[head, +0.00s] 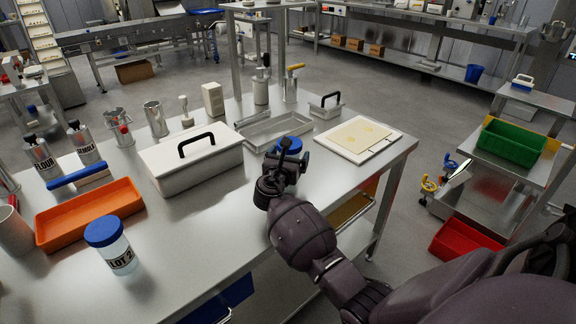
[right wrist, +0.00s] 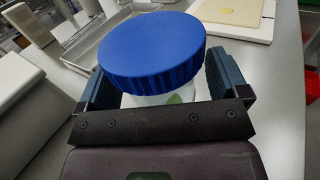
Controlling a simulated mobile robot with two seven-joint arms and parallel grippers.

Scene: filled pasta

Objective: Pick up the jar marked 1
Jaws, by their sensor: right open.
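A jar with a ribbed blue lid (head: 297,144) stands on the steel table at the table's right part, partly hidden behind my right gripper (head: 286,161). In the right wrist view its blue lid (right wrist: 152,47) fills the middle, with a little of the clear body below it. My right gripper is open, with one finger on each side of the jar. I cannot tell whether the fingers touch it. Its label is hidden, so its number cannot be read. A second blue-lidded jar (head: 118,256), marked LOT 2, stands at the front left. My left gripper is not in view.
Left of my right gripper is a white box with a black handle (head: 197,165). Behind the jar is a metal tray (head: 268,132); to its right, a white board with a yellow sheet (head: 358,137). An orange tray (head: 90,214) lies left. The front middle of the table is clear.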

